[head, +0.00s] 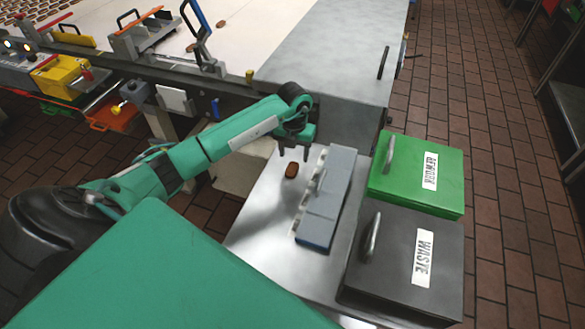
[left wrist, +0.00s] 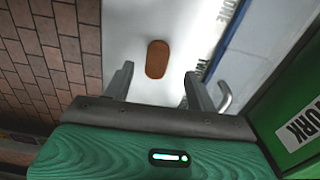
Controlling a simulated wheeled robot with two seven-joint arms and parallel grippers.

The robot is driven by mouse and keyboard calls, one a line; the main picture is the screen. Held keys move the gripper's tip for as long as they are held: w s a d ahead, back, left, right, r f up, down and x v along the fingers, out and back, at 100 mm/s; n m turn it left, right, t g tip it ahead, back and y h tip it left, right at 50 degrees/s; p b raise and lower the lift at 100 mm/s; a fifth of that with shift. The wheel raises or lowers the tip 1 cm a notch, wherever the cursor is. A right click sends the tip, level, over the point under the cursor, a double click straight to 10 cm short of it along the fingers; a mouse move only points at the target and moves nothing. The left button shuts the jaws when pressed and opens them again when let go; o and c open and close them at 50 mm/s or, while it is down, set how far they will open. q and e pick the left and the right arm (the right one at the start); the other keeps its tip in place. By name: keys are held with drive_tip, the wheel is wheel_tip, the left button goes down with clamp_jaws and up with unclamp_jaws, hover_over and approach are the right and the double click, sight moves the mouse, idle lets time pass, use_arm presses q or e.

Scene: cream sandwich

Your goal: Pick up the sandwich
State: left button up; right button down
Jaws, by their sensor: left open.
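The sandwich (head: 291,171) is a small brown oval biscuit lying flat on the grey metal table (head: 262,235). In the left wrist view the sandwich (left wrist: 157,59) shows ahead of the fingertips, in line with the gap between them. My left gripper (head: 294,156) is open and empty, pointing down just beyond the sandwich. Its two fingers (left wrist: 160,82) show apart in the left wrist view, and nothing is between them. The height of the fingers above the table is hard to tell. My right gripper is not in view.
A grey-and-blue box with a handle (head: 327,200) stands close right of the sandwich. Further right are a green bin (head: 408,165) and a dark waste bin (head: 388,262). A conveyor (head: 250,20) with brown biscuits runs behind. The table left of the sandwich is clear.

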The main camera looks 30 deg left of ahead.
sight(293, 167)
use_arm(q)
drive_tip(key=f, duration=0.1)
drive_tip(key=f+p, duration=0.2)
drive_tip(key=f, duration=0.1)
drive_tip(key=shift+s+a, duration=0.1)
drive_tip(key=shift+s, duration=0.15)
drive_tip(key=shift+f, duration=0.6)
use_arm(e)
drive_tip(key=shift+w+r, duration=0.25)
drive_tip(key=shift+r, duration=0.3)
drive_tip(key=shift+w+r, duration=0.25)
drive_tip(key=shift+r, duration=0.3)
use_arm(q)
drive_tip(key=c, duration=1)
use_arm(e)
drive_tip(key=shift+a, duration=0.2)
